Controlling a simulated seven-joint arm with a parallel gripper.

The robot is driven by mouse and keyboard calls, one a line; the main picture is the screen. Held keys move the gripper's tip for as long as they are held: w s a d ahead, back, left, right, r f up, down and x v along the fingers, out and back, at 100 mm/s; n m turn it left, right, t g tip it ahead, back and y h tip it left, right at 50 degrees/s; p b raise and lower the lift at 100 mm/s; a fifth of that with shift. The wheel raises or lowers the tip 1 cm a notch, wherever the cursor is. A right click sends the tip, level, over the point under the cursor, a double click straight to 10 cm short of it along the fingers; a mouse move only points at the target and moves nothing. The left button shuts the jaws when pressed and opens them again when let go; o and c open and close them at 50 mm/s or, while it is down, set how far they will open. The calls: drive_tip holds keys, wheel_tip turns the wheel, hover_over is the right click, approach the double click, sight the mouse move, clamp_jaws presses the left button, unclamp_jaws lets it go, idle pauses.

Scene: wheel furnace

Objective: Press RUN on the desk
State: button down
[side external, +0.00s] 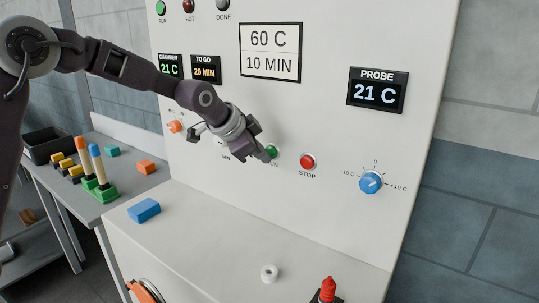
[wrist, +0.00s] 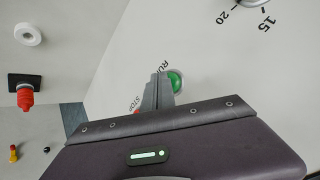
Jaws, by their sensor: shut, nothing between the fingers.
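The green RUN button (side external: 271,151) is on the white upright panel, left of the red STOP button (side external: 307,162). My gripper (side external: 266,156) is shut and empty, its tips right at the RUN button's left side in the side view. In the wrist view the gripper tips (wrist: 158,75) lie beside the green button (wrist: 176,81), partly covering it; I cannot tell whether they touch it. The RUN label is partly visible there, and a bit of the red STOP button (wrist: 137,112) shows behind the fingers.
A blue dial (side external: 371,182) is right of STOP. The panel's displays read 21 C, 20 MIN and PROBE 21 C; a sign (side external: 270,52) reads 60 C, 10 MIN. On the ledge are a blue block (side external: 144,210), a white ring (side external: 269,273) and a red-topped part (side external: 328,289).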

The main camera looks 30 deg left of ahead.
drive_tip(key=shift+s, duration=0.8)
drive_tip(key=s, duration=0.6)
drive_tip(key=s+a+r+n+g+y, duration=0.1)
drive_tip(key=s+n+g, duration=0.2)
drive_tip(key=s, duration=3)
drive_tip(key=n, duration=0.5)
drive_tip(key=shift+s+r+n, duration=0.25)
drive_tip(key=shift+r+n, duration=0.05)
drive_tip(key=shift+r, duration=0.1)
